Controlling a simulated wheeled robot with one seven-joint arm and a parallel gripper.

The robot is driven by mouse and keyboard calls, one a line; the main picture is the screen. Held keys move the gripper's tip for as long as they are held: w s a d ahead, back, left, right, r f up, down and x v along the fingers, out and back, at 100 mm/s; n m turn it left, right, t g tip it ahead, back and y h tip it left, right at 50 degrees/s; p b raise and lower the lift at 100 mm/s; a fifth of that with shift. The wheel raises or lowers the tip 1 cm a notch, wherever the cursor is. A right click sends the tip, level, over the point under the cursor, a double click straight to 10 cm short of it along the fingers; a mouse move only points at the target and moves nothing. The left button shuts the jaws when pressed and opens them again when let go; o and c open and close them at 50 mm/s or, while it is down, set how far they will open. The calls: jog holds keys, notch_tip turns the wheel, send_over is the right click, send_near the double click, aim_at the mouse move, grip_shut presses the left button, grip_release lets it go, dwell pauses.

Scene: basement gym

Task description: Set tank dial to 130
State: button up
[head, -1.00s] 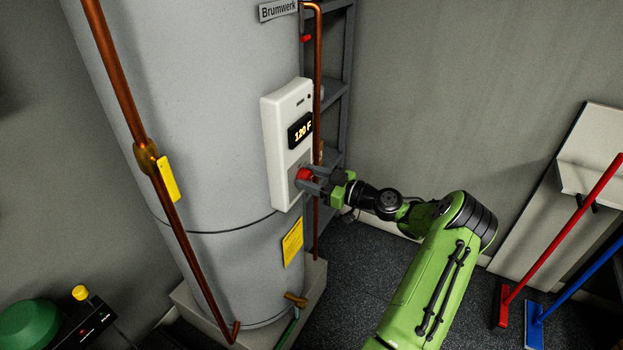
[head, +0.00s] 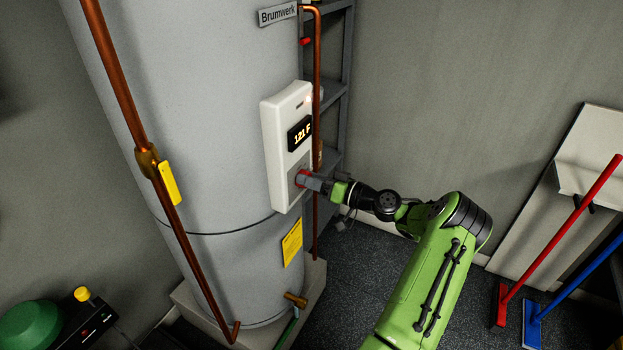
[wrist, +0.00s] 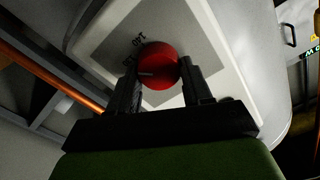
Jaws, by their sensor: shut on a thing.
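The grey tank (head: 215,120) stands upright with a white control panel (head: 275,140) on its side. The panel's display (head: 300,133) reads 121 F. The red dial (head: 301,175) sits low on the panel, mostly hidden in the head view by my gripper (head: 310,181). In the wrist view the dial (wrist: 158,66) is round and red, with a pale mark on its face. My gripper (wrist: 160,78) is shut on the dial, one finger on each side.
A copper pipe (head: 125,85) with a yellow lever (head: 168,184) runs down the tank's left front. Grey shelving (head: 336,95) and another copper pipe stand close behind the panel. Red (head: 560,235) and blue (head: 575,270) handled tools lean at the right.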

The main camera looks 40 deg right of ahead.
dwell(0.5)
jog(key=o, duration=1)
jog(key=shift+o, duration=0.2)
jog(key=p+v, duration=0.1)
jog(key=v, duration=1.4)
jog(key=shift+s, duration=0.35)
jog(key=shift+d, duration=0.1)
